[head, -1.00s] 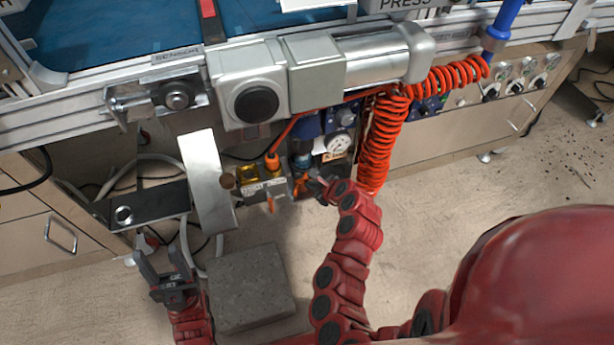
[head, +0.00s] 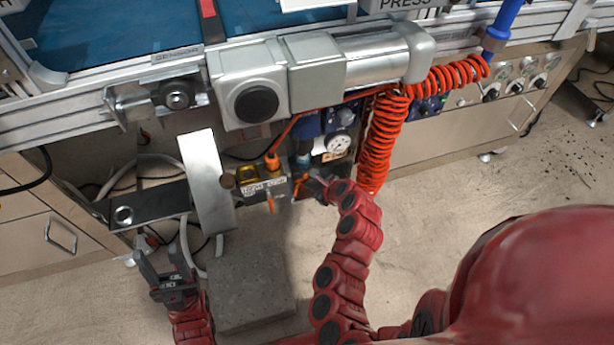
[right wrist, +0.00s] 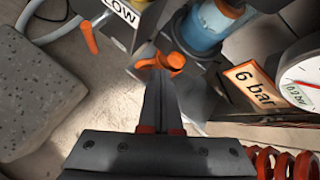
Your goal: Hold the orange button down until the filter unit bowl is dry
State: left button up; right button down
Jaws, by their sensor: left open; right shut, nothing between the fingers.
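The orange button (right wrist: 172,62) is in the right wrist view, beside the blue filter unit bowl (right wrist: 203,32). My right gripper (right wrist: 158,72) is shut and empty. Its fingertips overlap the button's lower left part and appear to be against it; I cannot tell whether it is pressed. The bowl looks blue and translucent; I cannot make out a liquid level. In the head view the bowl (head: 302,160) is small, and my right gripper (head: 306,182) is just below it. My left gripper (head: 162,268) is open and empty, low at the left, away from the unit.
A coiled orange hose (head: 383,145) hangs close to my right arm. A grey block (head: 250,290) lies on the floor between the arms.

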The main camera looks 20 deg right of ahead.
jog(key=shift+w, duration=0.1)
dwell(0.7)
jog(key=shift+w+p, duration=0.3)
jog(key=shift+w, duration=0.45)
dwell(3.0)
jog(key=shift+s, duration=0.15)
dwell(0.3)
jog(key=shift+s+p, duration=0.55)
jog(key=shift+s, duration=0.15)
